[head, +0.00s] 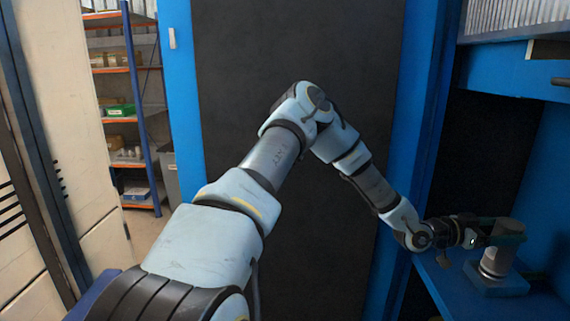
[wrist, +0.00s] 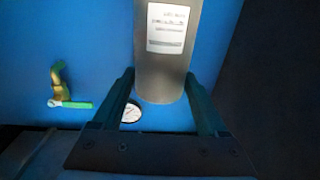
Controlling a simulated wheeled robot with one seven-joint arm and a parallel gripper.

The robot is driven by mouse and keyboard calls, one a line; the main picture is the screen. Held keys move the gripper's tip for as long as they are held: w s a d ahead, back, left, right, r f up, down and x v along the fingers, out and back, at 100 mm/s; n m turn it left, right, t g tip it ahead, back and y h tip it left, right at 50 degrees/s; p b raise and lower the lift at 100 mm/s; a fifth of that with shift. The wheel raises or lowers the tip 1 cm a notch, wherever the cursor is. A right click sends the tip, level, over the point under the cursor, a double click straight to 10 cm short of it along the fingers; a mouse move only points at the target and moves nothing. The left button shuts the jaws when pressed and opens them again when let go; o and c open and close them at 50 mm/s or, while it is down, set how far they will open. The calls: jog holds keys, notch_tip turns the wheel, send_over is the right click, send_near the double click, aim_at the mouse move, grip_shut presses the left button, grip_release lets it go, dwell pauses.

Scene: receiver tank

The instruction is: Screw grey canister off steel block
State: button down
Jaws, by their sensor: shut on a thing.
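The grey canister (head: 495,264) stands upright at the right of the head view, inside the blue cabinet. It also shows in the wrist view (wrist: 166,75), with a white printed label on its side. A squat block (head: 500,287) sits under it on the blue shelf and looks bluish in this light; the joint between them is too small to judge. My gripper (head: 505,238) reaches in from the left at the canister's upper part. In the wrist view its two jaws (wrist: 165,90) are closed on either side of the canister.
In the wrist view, a round white-faced gauge (wrist: 131,113) is beside the left jaw, and a brass fitting with a green handle (wrist: 68,92) is further left. The blue shelf (head: 445,285) has bare room left of the block. A dark cabinet wall (wrist: 275,90) is at the right.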

jog(key=shift+r, duration=0.15)
jog(key=shift+r+p, duration=1.4)
jog(key=shift+r, duration=1.55)
